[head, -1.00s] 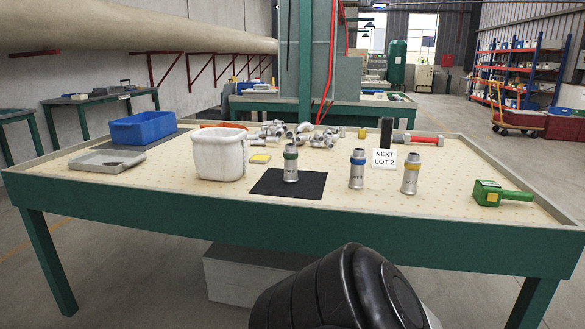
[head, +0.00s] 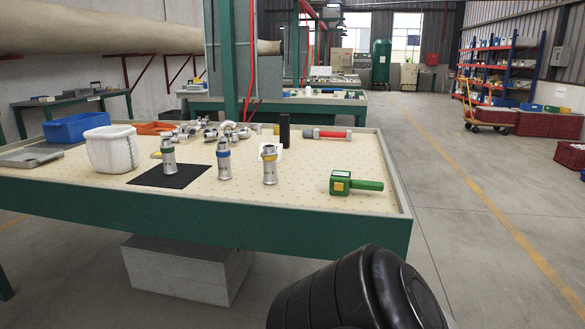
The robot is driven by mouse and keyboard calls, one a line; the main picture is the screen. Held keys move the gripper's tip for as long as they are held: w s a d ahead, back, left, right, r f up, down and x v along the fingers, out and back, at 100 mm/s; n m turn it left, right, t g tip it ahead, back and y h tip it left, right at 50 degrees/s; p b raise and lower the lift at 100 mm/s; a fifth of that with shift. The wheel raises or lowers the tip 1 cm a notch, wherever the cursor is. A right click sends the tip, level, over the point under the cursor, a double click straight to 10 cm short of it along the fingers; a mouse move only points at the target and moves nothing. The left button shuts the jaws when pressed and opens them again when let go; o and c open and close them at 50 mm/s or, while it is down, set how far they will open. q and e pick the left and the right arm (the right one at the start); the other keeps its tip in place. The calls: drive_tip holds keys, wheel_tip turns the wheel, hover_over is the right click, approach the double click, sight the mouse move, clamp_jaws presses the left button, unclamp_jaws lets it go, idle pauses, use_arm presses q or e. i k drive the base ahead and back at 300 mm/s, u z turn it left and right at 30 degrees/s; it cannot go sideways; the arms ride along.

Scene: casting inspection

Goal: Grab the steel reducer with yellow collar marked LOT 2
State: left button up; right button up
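The steel reducer with the yellow collar (head: 270,167) stands upright on the table near its front edge, in the middle of the head view. Any lettering on it is too small to read now. A steel reducer with a blue collar (head: 224,161) stands to its left. A steel reducer with a green collar (head: 168,157) stands further left on a black mat (head: 150,178). A white sign (head: 277,149) stands just behind the yellow-collared reducer and is partly covered by it. Neither of my grippers shows.
The perforated table (head: 310,205) has a raised rim. A green tool (head: 352,184) lies to the right of the reducers. A white bin (head: 110,149), a blue bin (head: 77,127) and a pile of grey fittings (head: 212,131) are left and behind. Open floor lies right of the table.

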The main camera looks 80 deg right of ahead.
sight(269, 155)
drive_tip(key=z, duration=1.85)
